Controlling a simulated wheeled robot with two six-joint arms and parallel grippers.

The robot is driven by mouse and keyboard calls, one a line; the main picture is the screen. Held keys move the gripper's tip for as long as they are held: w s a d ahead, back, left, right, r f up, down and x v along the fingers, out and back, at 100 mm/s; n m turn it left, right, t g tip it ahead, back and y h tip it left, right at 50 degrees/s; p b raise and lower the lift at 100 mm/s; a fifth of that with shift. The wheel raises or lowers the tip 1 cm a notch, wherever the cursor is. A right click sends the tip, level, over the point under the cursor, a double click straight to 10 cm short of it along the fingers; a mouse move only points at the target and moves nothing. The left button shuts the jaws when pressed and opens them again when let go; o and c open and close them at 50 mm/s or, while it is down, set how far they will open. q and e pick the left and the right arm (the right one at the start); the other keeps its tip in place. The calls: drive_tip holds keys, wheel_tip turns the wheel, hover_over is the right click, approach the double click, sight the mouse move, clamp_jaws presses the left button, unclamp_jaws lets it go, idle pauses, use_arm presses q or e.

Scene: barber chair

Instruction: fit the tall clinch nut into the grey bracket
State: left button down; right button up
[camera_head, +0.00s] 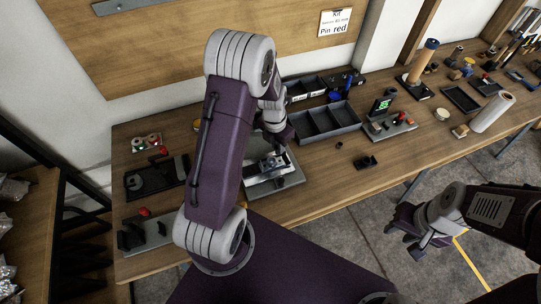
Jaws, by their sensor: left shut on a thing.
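My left gripper (275,149) points down over the workbench, beneath my purple arm. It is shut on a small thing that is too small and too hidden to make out. Just below it is a grey metal bracket (264,169) on a flat grey plate (290,178). My arm covers the left part of this area. I cannot tell whether the held thing touches the bracket. The tall clinch nut cannot be clearly picked out. My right gripper (403,238) is open and empty, off the bench's front edge, above the floor.
A dark divided tray (327,122) stands behind and right of the bracket. A stand with a green display (385,118) is further right. A small black block (366,162) lies near the front edge. Black fixtures (150,178) stand at left. Bare bench lies right of the plate.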

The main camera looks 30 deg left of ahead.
use_arm(q)
drive_tip(key=shift+s+a+f, duration=0.65)
drive_tip(key=shift+a+f, duration=0.15)
drive_tip(key=shift+f, duration=0.1)
wheel_tip(320, 180, down, 4)
drive_tip(key=shift+s+r+b, duration=0.1)
drive_tip(key=shift+r+b, duration=0.05)
drive_tip(key=shift+b, duration=0.25)
drive_tip(key=c, duration=1.3)
unclamp_jaws()
drive_tip(key=shift+f, duration=0.2)
drive_tip(key=shift+c, duration=0.2)
